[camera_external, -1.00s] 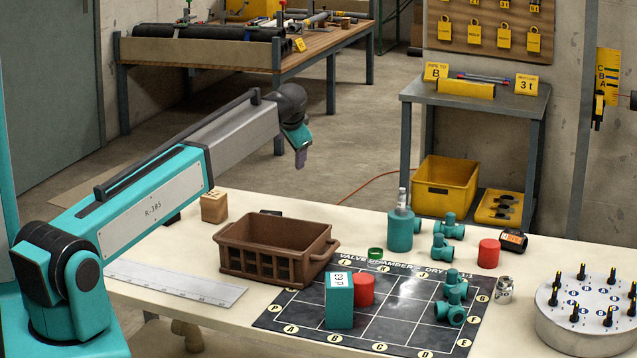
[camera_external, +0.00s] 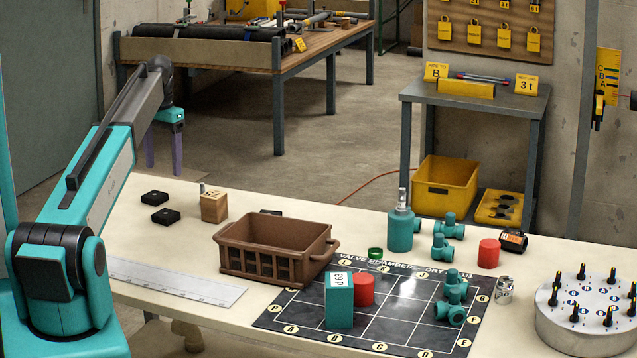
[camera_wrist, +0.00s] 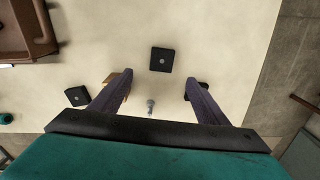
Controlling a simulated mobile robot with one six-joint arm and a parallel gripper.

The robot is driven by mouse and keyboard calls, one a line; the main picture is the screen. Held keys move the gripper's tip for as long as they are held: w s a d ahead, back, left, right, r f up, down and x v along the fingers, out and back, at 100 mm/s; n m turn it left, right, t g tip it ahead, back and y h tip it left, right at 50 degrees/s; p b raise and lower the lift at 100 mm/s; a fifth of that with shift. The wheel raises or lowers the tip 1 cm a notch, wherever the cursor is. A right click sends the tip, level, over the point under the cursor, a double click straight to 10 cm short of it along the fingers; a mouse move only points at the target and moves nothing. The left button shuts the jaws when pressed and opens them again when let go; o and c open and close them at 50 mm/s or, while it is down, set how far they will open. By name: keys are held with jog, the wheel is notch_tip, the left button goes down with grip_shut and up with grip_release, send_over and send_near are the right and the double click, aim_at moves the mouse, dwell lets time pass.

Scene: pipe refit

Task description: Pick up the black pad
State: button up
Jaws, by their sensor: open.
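Three small square black pads lie flat on the cream table. Two are at its left end in the external view: a nearer pad (camera_external: 165,216) and a farther pad (camera_external: 155,197). A third pad (camera_external: 268,213) is partly hidden behind the brown crate. In the wrist view one pad (camera_wrist: 162,59) shows whole, ahead of and between the fingers. Another pad (camera_wrist: 203,86) is partly covered by the right finger, and one pad (camera_wrist: 77,96) is left of the left finger. My gripper (camera_external: 164,165) is open and empty, pointing down above the table's left end, clear of the pads; it also shows in the wrist view (camera_wrist: 157,82).
A wooden block (camera_external: 214,207) stands right of the two pads; the left finger partly covers it in the wrist view. A grey pin (camera_wrist: 150,106) is beside it. The brown crate (camera_external: 262,232) and a ruler (camera_external: 180,285) lie nearer the camera. The table edge is close by.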

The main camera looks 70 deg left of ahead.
jog(key=shift+s, duration=0.45)
jog(key=p, duration=0.2)
send_over(162, 215)
jog(key=shift+w+d+f, duration=0.1)
jog(key=shift+w+f, duration=0.05)
jog(key=shift+f, duration=2)
jog(key=shift+w+d+f, duration=0.1)
jog(key=shift+f, duration=2.05)
jog(key=shift+s+f+p, duration=0.25)
jog(key=shift+f+p, duration=0.35)
jog(key=shift+f, duration=0.5)
jog(key=shift+a+f+p, duration=0.1)
jog(key=shift+f+p, duration=0.3)
jog(key=shift+f, duration=1.1)
